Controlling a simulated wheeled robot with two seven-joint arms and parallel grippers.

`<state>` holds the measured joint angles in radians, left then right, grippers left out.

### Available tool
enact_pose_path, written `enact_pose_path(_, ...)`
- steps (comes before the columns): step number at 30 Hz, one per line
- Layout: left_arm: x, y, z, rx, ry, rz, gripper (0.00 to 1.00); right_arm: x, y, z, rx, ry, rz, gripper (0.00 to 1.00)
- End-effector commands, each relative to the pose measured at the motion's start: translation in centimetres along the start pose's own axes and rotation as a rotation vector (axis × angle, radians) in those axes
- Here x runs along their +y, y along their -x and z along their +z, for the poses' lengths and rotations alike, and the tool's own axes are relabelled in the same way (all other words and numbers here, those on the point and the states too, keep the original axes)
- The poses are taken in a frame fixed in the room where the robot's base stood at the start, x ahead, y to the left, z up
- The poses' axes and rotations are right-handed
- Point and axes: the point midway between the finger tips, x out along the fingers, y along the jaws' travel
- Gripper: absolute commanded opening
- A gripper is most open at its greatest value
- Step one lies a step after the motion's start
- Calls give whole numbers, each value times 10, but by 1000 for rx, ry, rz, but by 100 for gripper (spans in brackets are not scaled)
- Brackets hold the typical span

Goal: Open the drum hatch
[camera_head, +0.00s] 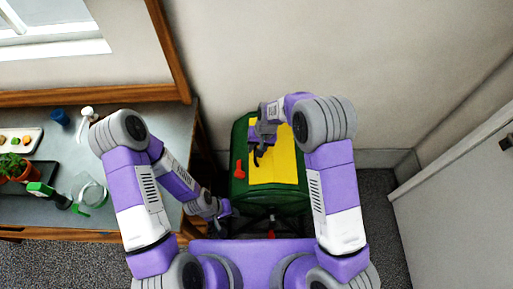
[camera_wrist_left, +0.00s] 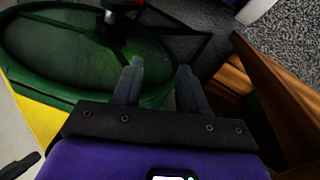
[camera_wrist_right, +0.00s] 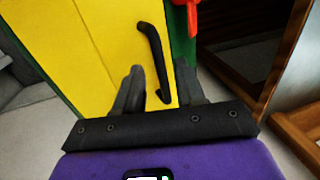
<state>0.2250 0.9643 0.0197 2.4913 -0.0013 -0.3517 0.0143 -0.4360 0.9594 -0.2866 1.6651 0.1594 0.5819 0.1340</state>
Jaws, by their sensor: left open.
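A green drum (camera_head: 240,192) with a yellow hatch (camera_head: 285,165) stands against the wall, centre of the head view. The hatch (camera_wrist_right: 90,45) fills the left of the right wrist view, with a black bar handle (camera_wrist_right: 152,50) on it. A red lever (camera_head: 240,169) sits on the green beside the hatch, and its end shows in the right wrist view (camera_wrist_right: 190,10). My right gripper (camera_wrist_right: 162,82) is open, its fingers apart at the handle's lower end; I cannot tell whether they touch it. My left gripper (camera_head: 228,208) is open and empty, low beside the drum's end face (camera_wrist_left: 90,55).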

Motion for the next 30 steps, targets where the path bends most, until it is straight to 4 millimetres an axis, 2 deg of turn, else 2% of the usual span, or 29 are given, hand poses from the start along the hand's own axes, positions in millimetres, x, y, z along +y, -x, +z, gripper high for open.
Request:
enact_pose_path(3, 0, 0, 0, 1, 0, 0, 43, 0, -9, 0, -1, -1, 0, 39)
enact_pose_path(12, 0, 0, 0, 1, 0, 0, 43, 0, -11, 0, 1, 0, -1, 39)
enact_pose_path(20, 0, 0, 0, 1, 0, 0, 43, 0, -11, 0, 0, 0, 0, 0)
enact_pose_path(30, 0, -1, 0, 1, 0, 0, 43, 0, -11, 0, 0, 0, -1, 0)
